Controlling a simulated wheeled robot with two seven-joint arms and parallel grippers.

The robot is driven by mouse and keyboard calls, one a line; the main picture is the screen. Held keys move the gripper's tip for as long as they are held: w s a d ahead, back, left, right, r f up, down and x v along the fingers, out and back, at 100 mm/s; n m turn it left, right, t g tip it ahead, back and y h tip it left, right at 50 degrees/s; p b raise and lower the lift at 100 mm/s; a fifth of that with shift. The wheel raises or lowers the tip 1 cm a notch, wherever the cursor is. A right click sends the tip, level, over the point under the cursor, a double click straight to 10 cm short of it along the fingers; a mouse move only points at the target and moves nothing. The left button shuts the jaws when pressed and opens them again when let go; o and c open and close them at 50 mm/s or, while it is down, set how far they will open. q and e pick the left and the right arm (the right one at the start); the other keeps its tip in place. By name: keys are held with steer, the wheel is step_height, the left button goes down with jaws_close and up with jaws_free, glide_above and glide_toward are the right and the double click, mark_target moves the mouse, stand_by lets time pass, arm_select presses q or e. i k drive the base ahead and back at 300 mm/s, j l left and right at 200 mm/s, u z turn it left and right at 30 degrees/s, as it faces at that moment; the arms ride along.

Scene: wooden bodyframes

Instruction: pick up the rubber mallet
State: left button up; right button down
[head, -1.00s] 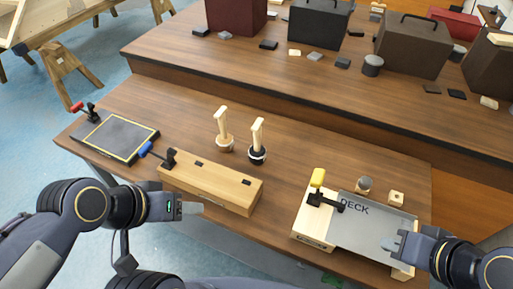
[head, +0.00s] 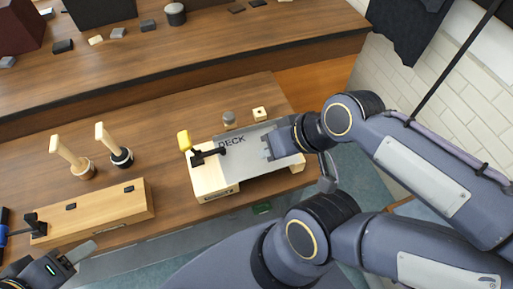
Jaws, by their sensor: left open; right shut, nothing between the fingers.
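Two mallets stand handle-up on the workbench at the left of the head view. One has a black head (head: 122,159) and a pale wooden handle; it looks like the rubber mallet. The other mallet (head: 66,152), just left of it, has a lighter head with a brown band. My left gripper (head: 82,253) is open and empty at the lower left, in front of the long wooden block and well short of the mallets. My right gripper (head: 268,148) is shut and empty, over the grey DECK plate (head: 240,158), to the right of the mallets.
The long wooden block (head: 100,218) lies between my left gripper and the mallets. The bench behind the mallets is clear.

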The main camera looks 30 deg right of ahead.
mark_target(121, 156)
steer(key=j+z, duration=0.15)
steer(key=z, duration=0.35)
steer(key=j+z, duration=0.15)
steer(key=z, duration=0.35)
steer(key=j+z, duration=0.15)
steer(key=z, duration=0.3)
steer(key=k+j+z, duration=0.3)
steer(key=j, duration=0.2)
steer(key=k+j+z, duration=0.35)
steer(key=j, duration=0.15)
steer(key=k+j, duration=0.25)
